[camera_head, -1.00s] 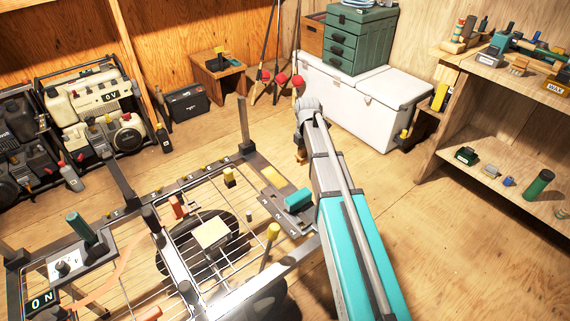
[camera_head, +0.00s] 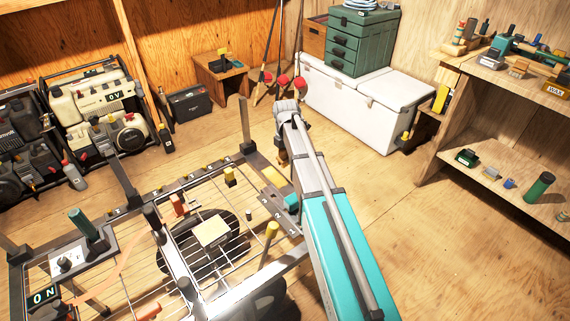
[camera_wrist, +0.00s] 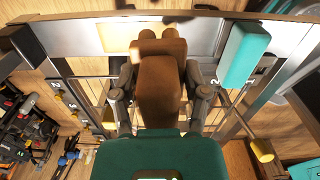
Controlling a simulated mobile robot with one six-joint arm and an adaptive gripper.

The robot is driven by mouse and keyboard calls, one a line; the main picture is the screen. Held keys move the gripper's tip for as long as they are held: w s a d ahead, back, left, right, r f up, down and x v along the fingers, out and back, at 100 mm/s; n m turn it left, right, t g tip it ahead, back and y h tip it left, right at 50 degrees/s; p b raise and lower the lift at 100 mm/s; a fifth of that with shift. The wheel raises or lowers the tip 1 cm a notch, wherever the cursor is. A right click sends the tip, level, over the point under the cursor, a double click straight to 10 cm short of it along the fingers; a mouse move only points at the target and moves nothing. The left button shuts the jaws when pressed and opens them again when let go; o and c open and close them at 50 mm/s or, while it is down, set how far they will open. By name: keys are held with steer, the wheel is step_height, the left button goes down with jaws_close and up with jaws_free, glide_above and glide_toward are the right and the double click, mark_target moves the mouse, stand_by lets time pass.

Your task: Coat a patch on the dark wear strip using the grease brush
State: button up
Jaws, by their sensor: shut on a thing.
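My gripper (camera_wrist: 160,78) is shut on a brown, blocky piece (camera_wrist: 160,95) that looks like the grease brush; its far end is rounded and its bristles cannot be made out. In the head view my arm hides most of the gripper, and a bit of the brown piece (camera_head: 282,158) shows below the wrist, over the frame's back right corner. A dark plate with white numbers (camera_head: 272,209) lies on the frame's right side. It may be the wear strip, but I cannot tell for sure. Whether the brush touches anything is unclear.
A teal block (camera_wrist: 243,52) lies on the frame close to the gripper's right. A pale yellow pad (camera_head: 274,176) lies behind the numbered plate. A yellow-topped post (camera_head: 272,230) stands on the wire grid. Open floor (camera_head: 410,240) lies to the right.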

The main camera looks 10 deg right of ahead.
mark_target(284, 161)
steer(key=shift+s+a+f+b, duration=0.25)
steer(key=shift+s+a, duration=0.15)
steer(key=shift+s, duration=0.35)
steer(key=shift+s+a+f+b, duration=0.2)
steer(key=shift+s+a, duration=0.15)
steer(key=shift+s, duration=0.4)
